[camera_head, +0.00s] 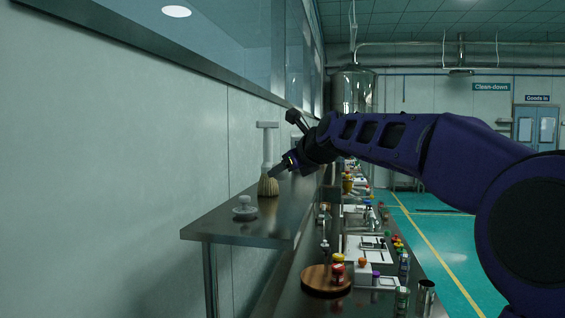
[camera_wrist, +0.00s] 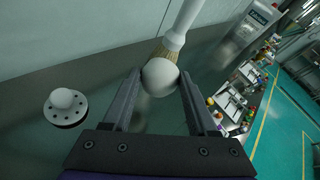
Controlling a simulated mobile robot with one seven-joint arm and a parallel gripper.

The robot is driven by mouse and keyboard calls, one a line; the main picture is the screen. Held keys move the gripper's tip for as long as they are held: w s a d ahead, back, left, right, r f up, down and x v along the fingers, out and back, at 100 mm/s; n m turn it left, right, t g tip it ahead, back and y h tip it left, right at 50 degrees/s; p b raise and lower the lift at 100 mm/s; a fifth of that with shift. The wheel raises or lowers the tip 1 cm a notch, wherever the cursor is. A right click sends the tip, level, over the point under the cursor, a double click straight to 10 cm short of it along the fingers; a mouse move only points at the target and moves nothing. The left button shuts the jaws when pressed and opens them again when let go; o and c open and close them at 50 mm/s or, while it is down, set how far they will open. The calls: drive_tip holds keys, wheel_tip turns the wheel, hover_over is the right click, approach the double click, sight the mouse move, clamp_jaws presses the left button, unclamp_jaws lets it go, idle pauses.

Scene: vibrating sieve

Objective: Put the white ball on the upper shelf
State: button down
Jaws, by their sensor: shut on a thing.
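My gripper (camera_wrist: 160,82) is shut on a white ball (camera_wrist: 160,76), held between the fingertips in the wrist view. In the head view my gripper (camera_head: 275,173) is over the upper shelf (camera_head: 222,228), beside a brush; I cannot make out the held ball there. The wrist view looks down past the ball onto the grey shelf top (camera_wrist: 105,70). Whether the ball touches the shelf is unclear. A second white ball (camera_wrist: 62,98) sits on a round perforated disc (camera_wrist: 67,117) on the shelf; it also shows in the head view (camera_head: 244,201).
A brush (camera_head: 267,150) with a white handle stands bristles down on the shelf, close behind the held ball. The lower counter holds a round wooden board (camera_head: 326,281) and several small items. The wall bounds the shelf on the left. Bare shelf lies around the disc.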

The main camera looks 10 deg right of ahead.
sight(285, 206)
drive_tip(key=shift+f+b, duration=0.4)
drive_tip(key=shift+f, duration=2.15)
drive_tip(key=shift+f+b, duration=0.5)
drive_tip(key=shift+f, duration=0.1)
drive_tip(key=shift+c, duration=0.5)
unclamp_jaws()
drive_tip(key=shift+r, duration=0.15)
